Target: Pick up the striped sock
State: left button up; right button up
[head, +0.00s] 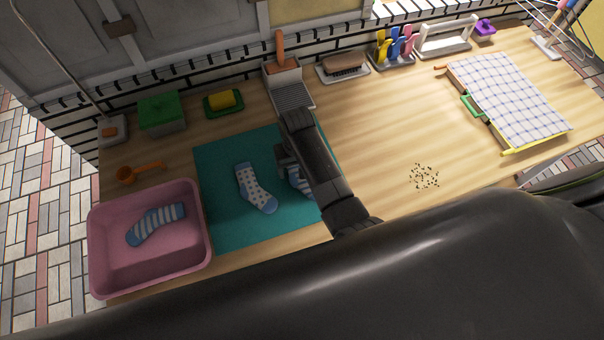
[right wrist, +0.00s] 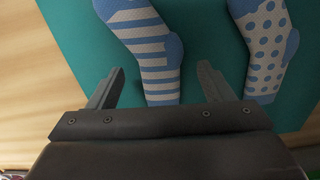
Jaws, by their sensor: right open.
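A blue and white striped sock (head: 297,183) lies on the teal mat (head: 225,160), partly hidden by my right arm in the head view. In the right wrist view the striped sock (right wrist: 155,60) has its cuff end between the spread fingers of my right gripper (right wrist: 161,70). My right gripper (head: 284,162) is open and holds nothing; its height above the mat is hard to tell. A dotted sock (head: 256,188) lies to the left of it on the mat. Another striped sock (head: 156,223) lies in the pink basin (head: 205,235). My left gripper is not in view.
A green box (head: 162,113), a yellow block on a green dish (head: 222,101), an orange scoop (head: 126,174), a washboard (head: 290,92) and a brush (head: 343,66) stand around the mat. A checked cloth (head: 505,95) lies at the right. Small dark specks (head: 424,177) lie on the bare wood.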

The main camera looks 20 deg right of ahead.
jog(key=shift+f, duration=1.3)
jog(key=c, duration=1)
